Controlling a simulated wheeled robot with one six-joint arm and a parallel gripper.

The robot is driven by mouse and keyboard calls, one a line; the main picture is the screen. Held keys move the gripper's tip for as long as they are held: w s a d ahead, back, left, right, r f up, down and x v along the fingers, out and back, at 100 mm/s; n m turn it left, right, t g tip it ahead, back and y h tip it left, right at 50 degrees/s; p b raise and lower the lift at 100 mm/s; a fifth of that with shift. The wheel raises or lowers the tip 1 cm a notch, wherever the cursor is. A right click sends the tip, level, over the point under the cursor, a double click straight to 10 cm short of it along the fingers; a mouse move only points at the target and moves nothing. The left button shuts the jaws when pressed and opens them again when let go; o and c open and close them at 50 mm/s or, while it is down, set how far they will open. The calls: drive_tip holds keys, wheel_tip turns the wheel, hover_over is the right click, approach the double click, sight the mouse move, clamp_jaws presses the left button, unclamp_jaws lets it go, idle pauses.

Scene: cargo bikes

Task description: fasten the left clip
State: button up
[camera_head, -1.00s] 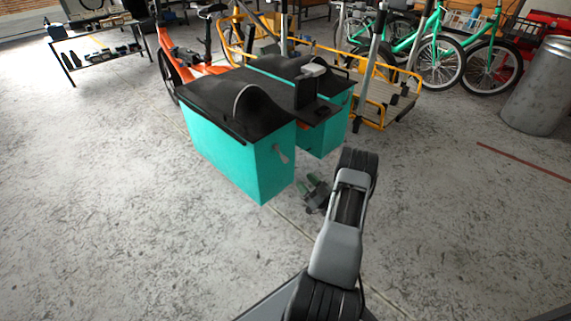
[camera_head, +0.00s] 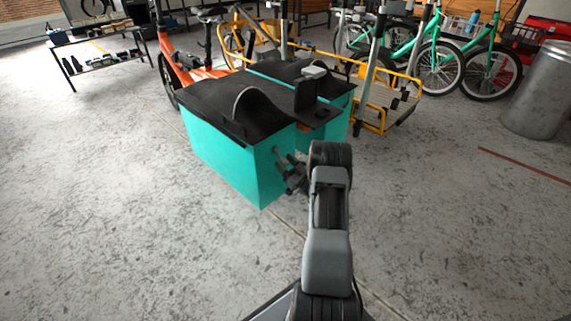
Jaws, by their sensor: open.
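The gripper hides part of the clip and of the box face. A second teal box (camera_head: 338,125) is to the right, partly hidden.
A yellow-railed cargo bike (camera_head: 405,95) stands behind on the right, with green bikes (camera_head: 440,60) beyond. A metal bin (camera_head: 540,90) is at far right. A low table with tools (camera_head: 95,60) is at back left. The floor in front is clear.

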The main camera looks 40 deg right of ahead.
drive_tip(key=shift+c, duration=0.2)
clamp_jaws()
idle(0.4)
